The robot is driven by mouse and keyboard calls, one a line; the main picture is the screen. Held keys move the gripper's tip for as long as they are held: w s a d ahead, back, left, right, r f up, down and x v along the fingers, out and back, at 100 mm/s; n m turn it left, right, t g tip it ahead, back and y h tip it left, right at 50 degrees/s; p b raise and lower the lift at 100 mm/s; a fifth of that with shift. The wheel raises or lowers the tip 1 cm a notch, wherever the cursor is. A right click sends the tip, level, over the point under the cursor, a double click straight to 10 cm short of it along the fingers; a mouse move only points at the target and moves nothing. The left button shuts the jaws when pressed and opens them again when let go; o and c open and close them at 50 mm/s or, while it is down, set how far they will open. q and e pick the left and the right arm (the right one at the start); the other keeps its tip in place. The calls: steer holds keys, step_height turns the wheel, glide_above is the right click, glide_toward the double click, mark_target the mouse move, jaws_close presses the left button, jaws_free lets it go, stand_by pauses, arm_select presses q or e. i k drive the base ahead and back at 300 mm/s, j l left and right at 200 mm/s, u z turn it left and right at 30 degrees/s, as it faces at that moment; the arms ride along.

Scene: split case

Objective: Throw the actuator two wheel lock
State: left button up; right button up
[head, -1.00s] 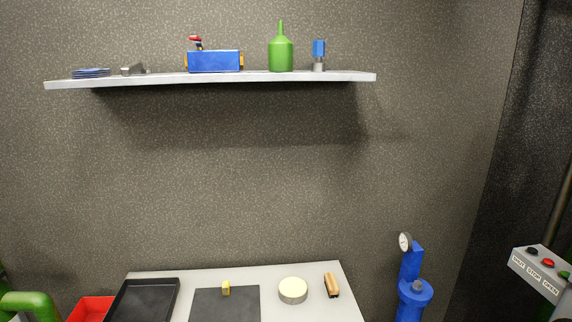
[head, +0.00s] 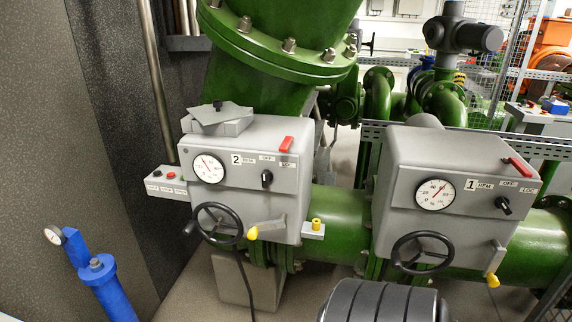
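Actuator two (head: 238,205) is the left grey box, labelled 2, with a round gauge, a black selector knob and a red piece on top. Its black handwheel (head: 217,208) is on the lower front. Beside the wheel's right side is a grey lever with a yellow tip (head: 252,233), which seems to be the wheel lock; it lies nearly level, tip pointing left. I cannot tell if the tip touches the rim. A yellow piece (head: 316,223) sits on a small bracket to the right. Neither gripper is recognisable in view.
Actuator one (head: 440,170) stands to the right; its yellow-tipped lever (head: 492,279) points down. A grey push-button box (head: 167,181) is left of actuator two. A blue stand with a gauge (head: 105,285) is at lower left. Grey plates (head: 220,114) lie on actuator two. Green pipes surround both.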

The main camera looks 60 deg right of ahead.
mark_target(253, 234)
steer(key=z, duration=1.85)
